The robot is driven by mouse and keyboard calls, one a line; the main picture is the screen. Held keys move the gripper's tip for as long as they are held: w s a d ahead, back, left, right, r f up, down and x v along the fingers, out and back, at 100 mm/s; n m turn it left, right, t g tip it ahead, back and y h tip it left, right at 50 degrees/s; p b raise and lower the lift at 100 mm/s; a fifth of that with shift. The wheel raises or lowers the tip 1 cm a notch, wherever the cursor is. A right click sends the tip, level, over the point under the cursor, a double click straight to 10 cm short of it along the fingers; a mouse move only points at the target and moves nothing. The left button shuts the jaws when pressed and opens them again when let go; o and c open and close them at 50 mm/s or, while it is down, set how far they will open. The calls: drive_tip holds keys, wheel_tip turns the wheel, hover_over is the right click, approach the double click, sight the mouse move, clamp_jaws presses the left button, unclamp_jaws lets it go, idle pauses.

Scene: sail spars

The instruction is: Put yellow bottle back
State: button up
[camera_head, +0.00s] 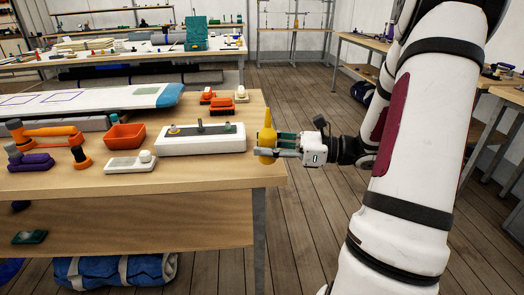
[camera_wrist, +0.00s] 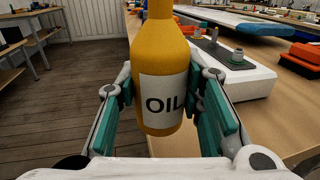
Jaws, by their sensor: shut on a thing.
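The yellow bottle (camera_head: 267,136) is upright between the fingers of my gripper (camera_head: 277,147), at the right end of the wooden workbench (camera_head: 220,174). In the wrist view the bottle (camera_wrist: 160,55) shows a white label reading "OIL". My gripper (camera_wrist: 165,110) is shut on it, with a green-padded finger on each side. The bottle's base shows below the fingers in the wrist view. I cannot tell whether it touches the bench top or is just above it.
A white block (camera_head: 203,144) with fittings on top lies just left of the bottle. An orange bin (camera_head: 125,136), a small white device (camera_head: 130,162) and orange clamps (camera_head: 45,135) stand further left. The bench's right edge is close to the bottle, with open wooden floor (camera_head: 305,222) beyond.

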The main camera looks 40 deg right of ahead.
drive_tip(key=w+d, duration=0.1)
drive_tip(key=w, duration=0.2)
drive_tip(key=w+d, duration=0.1)
drive_tip(key=w, duration=0.1)
drive_tip(key=shift+w+d+f+b, duration=0.2)
drive_tip(key=shift+d+f+b, duration=0.15)
drive_tip(key=shift+b, duration=0.05)
drive_tip(key=shift+f+b, duration=0.5)
drive_tip(key=shift+f, duration=1.15)
drive_tip(key=shift+f, duration=0.2)
drive_tip(key=o, duration=1.2)
drive_tip(key=shift+r, duration=0.1)
drive_tip(key=shift+s+d+r, duration=0.1)
drive_tip(key=shift+s, duration=0.05)
drive_tip(key=p+v, duration=0.1)
drive_tip(key=v, duration=1)
drive_tip(key=shift+s+d, duration=0.25)
